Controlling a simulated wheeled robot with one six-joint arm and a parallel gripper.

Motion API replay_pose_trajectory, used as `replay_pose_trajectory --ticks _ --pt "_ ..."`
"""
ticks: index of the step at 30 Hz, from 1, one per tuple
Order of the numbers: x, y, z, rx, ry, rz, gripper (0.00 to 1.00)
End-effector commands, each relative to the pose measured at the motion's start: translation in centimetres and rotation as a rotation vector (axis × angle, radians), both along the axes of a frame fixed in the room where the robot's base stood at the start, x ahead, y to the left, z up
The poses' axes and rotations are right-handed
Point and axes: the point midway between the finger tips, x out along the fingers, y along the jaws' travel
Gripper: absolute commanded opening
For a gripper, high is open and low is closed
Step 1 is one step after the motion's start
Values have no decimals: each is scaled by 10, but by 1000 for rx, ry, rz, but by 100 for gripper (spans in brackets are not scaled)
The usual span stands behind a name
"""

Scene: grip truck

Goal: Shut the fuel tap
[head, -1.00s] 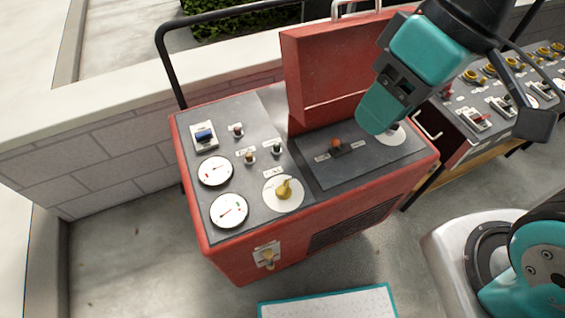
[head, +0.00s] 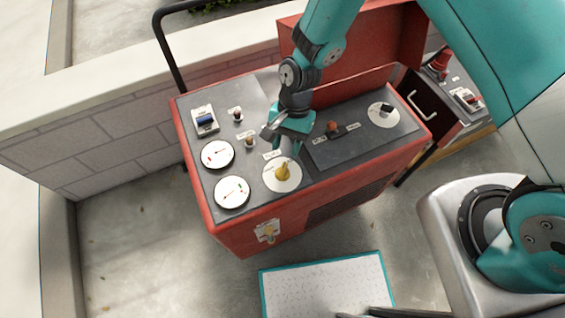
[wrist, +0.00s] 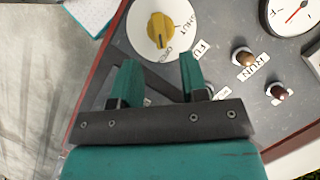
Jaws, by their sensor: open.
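The fuel tap is a yellow knob (head: 283,172) on a white round plate (head: 270,184) on the red cart's grey top. In the wrist view the yellow knob (wrist: 160,29) sits at the top middle, its dark mark pointing down towards the word OPEN; SHUT is printed to the right. A label beginning "FU" (wrist: 199,48) is beside the plate. My gripper (head: 278,138) is above the panel, just behind the knob in the head view. In the wrist view my gripper (wrist: 160,70) has its two teal fingers apart, with nothing between them. The knob is beyond the fingertips.
Two gauges (head: 217,154), a blue rocker switch (head: 206,121) and small push buttons (head: 237,115) share the panel. A raised dark plate with a red-topped lever (head: 332,127) lies right of the knob. The raised red lid (head: 390,45) stands behind.

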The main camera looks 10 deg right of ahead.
Motion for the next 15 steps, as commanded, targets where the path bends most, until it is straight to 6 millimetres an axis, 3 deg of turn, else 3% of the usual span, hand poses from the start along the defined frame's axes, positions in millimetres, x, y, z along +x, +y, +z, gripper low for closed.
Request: replay_pose_trajectory --ticks 15 --pt "-24 13 -64 -2 3 -1 40"
